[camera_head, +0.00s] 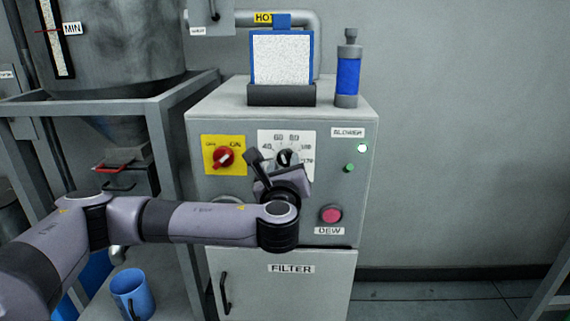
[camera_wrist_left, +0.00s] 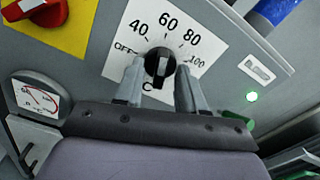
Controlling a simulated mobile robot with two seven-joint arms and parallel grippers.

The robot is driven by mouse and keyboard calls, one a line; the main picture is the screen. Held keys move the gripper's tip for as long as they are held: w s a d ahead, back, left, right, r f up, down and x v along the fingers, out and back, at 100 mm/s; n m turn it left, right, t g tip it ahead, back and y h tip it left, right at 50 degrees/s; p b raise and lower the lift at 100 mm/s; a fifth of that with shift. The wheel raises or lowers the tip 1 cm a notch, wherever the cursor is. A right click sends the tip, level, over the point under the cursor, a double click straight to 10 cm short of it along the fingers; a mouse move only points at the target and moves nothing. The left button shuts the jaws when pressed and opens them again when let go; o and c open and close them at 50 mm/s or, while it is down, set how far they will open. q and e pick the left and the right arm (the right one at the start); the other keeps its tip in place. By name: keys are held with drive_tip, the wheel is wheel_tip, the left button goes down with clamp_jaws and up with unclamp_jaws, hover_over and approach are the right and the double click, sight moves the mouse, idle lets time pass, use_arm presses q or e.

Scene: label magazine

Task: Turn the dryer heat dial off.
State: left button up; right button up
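The heat dial (camera_wrist_left: 159,62) is a black round knob with a pale mark, on a white scale plate reading OFF, 40, 60, 80 and 100. Its grip bar stands roughly upright in the left wrist view; which mark it points at is hard to tell. In the head view the dial (camera_head: 287,157) is partly hidden by my gripper. My left gripper (camera_head: 268,164) is in front of the dial. In the left wrist view its fingers (camera_wrist_left: 160,75) are apart, one on each side of the knob, with small gaps showing. My right gripper is not in view.
A red switch on a yellow plate (camera_head: 224,158) is left of the dial. A green light (camera_head: 362,149), green button (camera_head: 349,168) and pink DEW button (camera_head: 331,214) are to the right. A blue bottle (camera_head: 347,75) stands on the cabinet. A gauge (camera_wrist_left: 40,97) is lower left.

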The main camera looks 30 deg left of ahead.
use_arm(q)
drive_tip(key=shift+w+a, duration=0.1)
drive_tip(key=shift+w, duration=0.05)
clamp_jaws()
